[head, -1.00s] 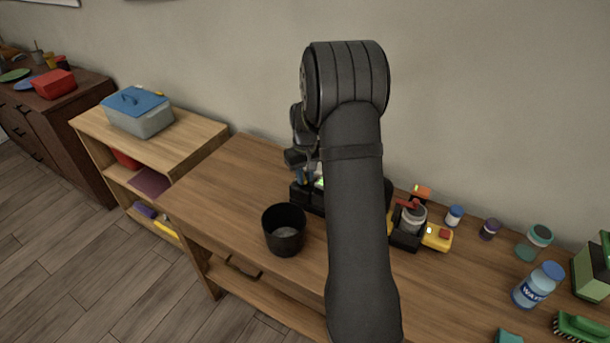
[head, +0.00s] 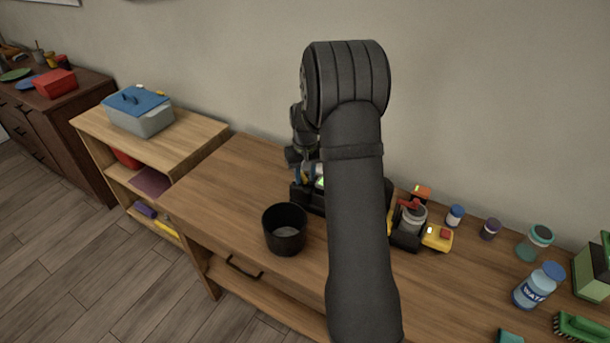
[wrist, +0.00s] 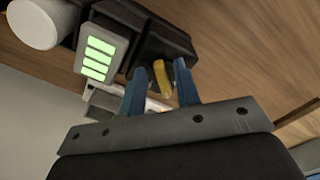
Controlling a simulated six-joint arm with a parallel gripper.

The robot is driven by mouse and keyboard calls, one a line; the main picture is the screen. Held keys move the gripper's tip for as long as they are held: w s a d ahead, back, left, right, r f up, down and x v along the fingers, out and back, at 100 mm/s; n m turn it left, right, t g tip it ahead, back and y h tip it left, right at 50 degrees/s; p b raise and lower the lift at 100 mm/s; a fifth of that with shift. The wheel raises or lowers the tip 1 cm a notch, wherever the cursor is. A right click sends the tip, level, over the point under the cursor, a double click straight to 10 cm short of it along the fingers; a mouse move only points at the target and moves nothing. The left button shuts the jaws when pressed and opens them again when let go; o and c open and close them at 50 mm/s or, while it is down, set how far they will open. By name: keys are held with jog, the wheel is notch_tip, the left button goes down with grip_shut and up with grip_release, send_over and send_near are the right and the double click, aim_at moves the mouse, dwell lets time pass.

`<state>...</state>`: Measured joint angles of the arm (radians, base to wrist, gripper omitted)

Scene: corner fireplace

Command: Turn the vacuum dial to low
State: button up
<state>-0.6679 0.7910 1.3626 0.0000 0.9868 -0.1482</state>
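A black device (head: 303,196) stands on the wooden bench, partly hidden behind my arm in the head view. In the wrist view the black device (wrist: 150,35) carries a pale panel with glowing green bars (wrist: 98,58). A yellow dial handle (wrist: 162,78) sticks out from its side. My gripper (wrist: 161,68) is at this handle, with one blue finger on each side of it. The fingers are apart, and gaps show between them and the handle. I cannot tell which setting the dial points to. In the head view my gripper (head: 308,171) is mostly hidden by my arm.
A black cup (head: 284,238) stands in front of the device. To the right are a yellow-and-black machine (head: 437,238), several jars and a water bottle (head: 533,290). A lower shelf unit (head: 205,132) adjoins on the left. The bench's left end is clear.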

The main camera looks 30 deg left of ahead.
aim_at(305, 179)
notch_tip(305, 179, up, 18)
jog(key=shift+f, duration=0.25)
dwell(0.5)
jog(key=shift+f, duration=0.1)
notch_tip(305, 179, down, 18)
jog(key=shift+r, duration=0.35)
dwell(0.5)
jog(key=shift+r, duration=0.1)
